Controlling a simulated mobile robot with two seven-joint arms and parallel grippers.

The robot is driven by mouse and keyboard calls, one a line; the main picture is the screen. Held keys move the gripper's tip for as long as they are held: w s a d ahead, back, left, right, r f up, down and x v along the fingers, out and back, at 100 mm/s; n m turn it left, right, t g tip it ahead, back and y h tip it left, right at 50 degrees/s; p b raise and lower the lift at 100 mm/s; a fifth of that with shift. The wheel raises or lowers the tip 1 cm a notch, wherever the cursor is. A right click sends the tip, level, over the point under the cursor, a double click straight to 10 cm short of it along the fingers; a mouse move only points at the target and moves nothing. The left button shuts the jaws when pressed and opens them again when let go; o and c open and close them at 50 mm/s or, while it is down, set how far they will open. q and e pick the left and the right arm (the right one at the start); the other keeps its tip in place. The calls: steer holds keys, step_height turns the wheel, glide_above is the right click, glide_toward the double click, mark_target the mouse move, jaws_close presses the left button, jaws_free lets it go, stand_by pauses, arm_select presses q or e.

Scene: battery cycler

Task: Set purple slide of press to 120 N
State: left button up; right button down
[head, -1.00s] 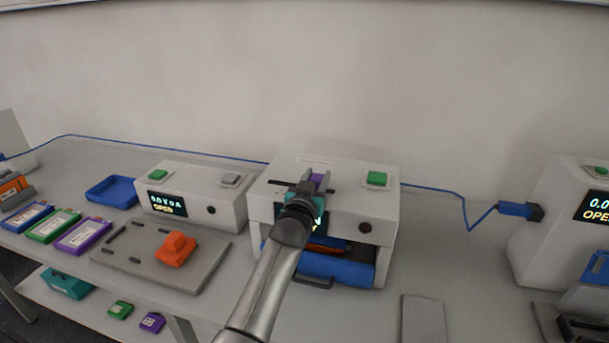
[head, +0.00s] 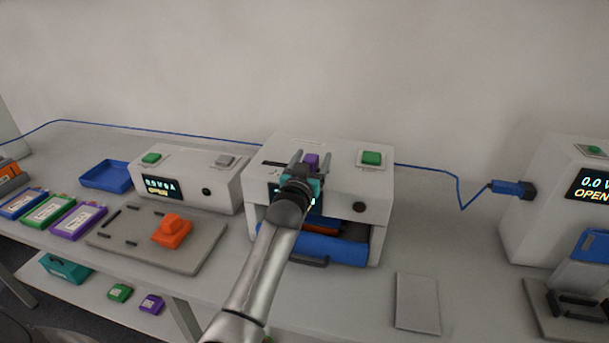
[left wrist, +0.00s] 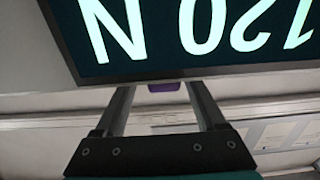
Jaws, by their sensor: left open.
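The press (head: 340,185) is a white box with a dark display and a green button on top. Its purple slide (head: 311,160) sits in the slot on top and shows between the fingers of my left gripper (head: 310,157). My left gripper is open, one finger on each side of the slide; I cannot tell whether they touch it. In the left wrist view, the display (left wrist: 195,30) reads 120 N upside down, and a bit of the purple slide (left wrist: 164,87) shows between the open fingers. My right gripper is not in view.
A blue drawer (head: 325,248) sits in the press's lower opening. To the left are a white meter box (head: 185,180), a grey board (head: 150,245) with an orange block, and several battery packs. A grey plate (head: 417,302) lies right of the press.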

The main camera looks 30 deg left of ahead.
arm_select(q)
steer(key=v, duration=1.4)
steer(key=shift+s+d, duration=0.2)
steer(key=shift+s, duration=0.15)
steer(key=s+d+f+m+g+h, duration=0.25)
steer(key=s+d+f+g, duration=0.4)
steer(key=s+f, duration=0.4)
steer(key=s+d+f+m+g+h, duration=0.1)
steer(key=s+d+f+g, duration=0.2)
steer(key=s, duration=0.5)
steer(key=s+d+f+m+g+h, duration=0.1)
steer(key=s+f+g, duration=0.1)
steer(key=s+g, duration=0.4)
step_height(320, 180, down, 28)
steer(key=s+b, duration=0.3)
steer(key=b, duration=0.3)
steer(key=s+a+f+b, duration=0.1)
steer(key=s+f+b, duration=0.1)
steer(key=s+f, duration=0.5)
steer(key=s+a+f+g+b, duration=0.1)
steer(key=s+f+b, duration=0.2)
steer(key=s+f, duration=0.5)
step_height(320, 180, down, 5)
steer(key=shift+a+r, duration=0.2)
steer(key=shift+r, duration=0.05)
